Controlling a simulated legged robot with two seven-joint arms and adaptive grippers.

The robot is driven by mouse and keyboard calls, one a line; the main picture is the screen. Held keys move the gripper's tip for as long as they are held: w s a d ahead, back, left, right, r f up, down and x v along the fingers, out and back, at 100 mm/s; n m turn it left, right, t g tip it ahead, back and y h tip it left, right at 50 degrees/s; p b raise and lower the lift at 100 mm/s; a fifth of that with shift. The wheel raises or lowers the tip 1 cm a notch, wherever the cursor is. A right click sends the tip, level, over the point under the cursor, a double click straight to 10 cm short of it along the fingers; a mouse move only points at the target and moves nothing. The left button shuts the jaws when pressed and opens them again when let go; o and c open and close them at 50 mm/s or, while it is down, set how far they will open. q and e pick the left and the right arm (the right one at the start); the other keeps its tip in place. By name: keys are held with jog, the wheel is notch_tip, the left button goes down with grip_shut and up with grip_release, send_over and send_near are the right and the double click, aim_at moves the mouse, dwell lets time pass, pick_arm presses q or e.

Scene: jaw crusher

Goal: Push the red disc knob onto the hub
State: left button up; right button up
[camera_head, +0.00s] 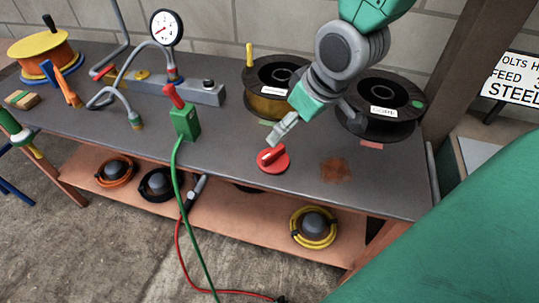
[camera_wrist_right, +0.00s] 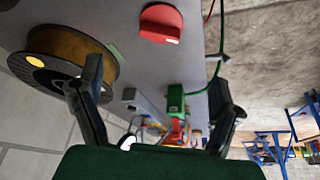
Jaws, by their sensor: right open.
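The red disc knob (camera_head: 273,158), with a raised bar across its face, is at the front middle of the grey bench top. It also shows at the top of the right wrist view (camera_wrist_right: 161,22). Any hub under it is hidden; I cannot tell whether the knob is fully seated. My right gripper (camera_head: 284,130) is just behind and above the knob in the head view, apart from it. In the right wrist view its two dark fingers (camera_wrist_right: 155,75) are spread wide with nothing between them. My left gripper is not in view.
Two black spools (camera_head: 380,104) stand behind the gripper. A green box with a red lever (camera_head: 186,122) and trailing cable is left of the knob. A gauge (camera_head: 166,28) stands at the back. The bench (camera_head: 225,160) is clear around the knob, with a rusty patch (camera_head: 335,169) to its right.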

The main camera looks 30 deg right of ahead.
aim_at(274, 152)
jog(key=b+x, duration=0.2)
jog(key=x, duration=0.6)
jog(key=shift+d+f, duration=0.15)
jog(key=shift+f, duration=0.05)
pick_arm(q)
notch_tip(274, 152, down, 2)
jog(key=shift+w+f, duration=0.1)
pick_arm(e)
jog(key=shift+w+a+f, duration=0.2)
jog(key=shift+a+f, duration=0.05)
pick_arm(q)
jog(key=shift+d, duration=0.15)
pick_arm(e)
jog(key=shift+d, duration=0.2)
jog(key=shift+f, duration=0.25)
jog(key=b+x, duration=0.1)
jog(key=x, duration=0.3)
jog(key=shift+a+r, duration=0.1)
jog(key=shift+w+a+f, duration=0.2)
jog(key=shift+w+f, duration=0.1)
jog(key=shift+f, duration=0.1)
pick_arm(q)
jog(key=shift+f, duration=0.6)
pick_arm(e)
jog(key=shift+r, duration=0.1)
jog(key=shift+c, duration=0.4)
